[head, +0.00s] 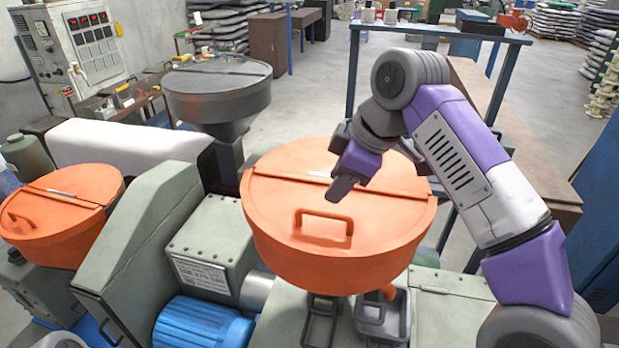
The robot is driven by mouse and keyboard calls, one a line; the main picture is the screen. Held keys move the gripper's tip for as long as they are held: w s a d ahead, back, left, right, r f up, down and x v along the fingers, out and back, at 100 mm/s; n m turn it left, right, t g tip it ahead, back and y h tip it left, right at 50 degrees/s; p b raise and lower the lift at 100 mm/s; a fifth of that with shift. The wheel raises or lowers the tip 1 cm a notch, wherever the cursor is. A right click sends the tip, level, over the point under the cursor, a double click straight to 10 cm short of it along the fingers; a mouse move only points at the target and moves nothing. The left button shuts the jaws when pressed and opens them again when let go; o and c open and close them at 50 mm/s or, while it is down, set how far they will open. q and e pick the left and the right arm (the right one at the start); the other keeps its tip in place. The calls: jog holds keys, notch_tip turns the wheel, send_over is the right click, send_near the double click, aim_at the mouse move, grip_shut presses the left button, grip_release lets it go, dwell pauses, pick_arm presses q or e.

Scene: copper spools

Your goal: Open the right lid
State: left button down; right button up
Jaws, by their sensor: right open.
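The right lid (285,206) is an orange round lid on the hopper (320,265) in the middle of the head view. It lies flat and closed, with a hinge line across its rear part. Its orange bar handle (322,216) stands on the front half. My right gripper (341,186) is open and empty above the lid, just behind and to the right of the handle, apart from it. One dark finger shows clearly; the other is mostly hidden. My left gripper is not in view.
Another orange lidded hopper (58,205) stands at the left. A dark grey hopper (217,92) is behind. Green machine housings (150,235) and a blue motor (203,325) are in front. A blue-legged table (440,33) stands at the back.

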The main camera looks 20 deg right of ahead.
aim_at(323, 212)
jog(key=shift+f, duration=0.3)
jog(key=x, duration=0.2)
jog(key=b+x, duration=0.1)
jog(key=x, duration=0.1)
jog(key=s+x, duration=0.1)
jog(key=shift+w+a+f+b, duration=0.15)
jog(key=shift+a+f+b, duration=0.15)
jog(key=shift+f, duration=0.2)
jog(key=shift+s, duration=0.25)
jog(key=shift+w, duration=0.2)
jog(key=c, duration=0.3)
grip_shut()
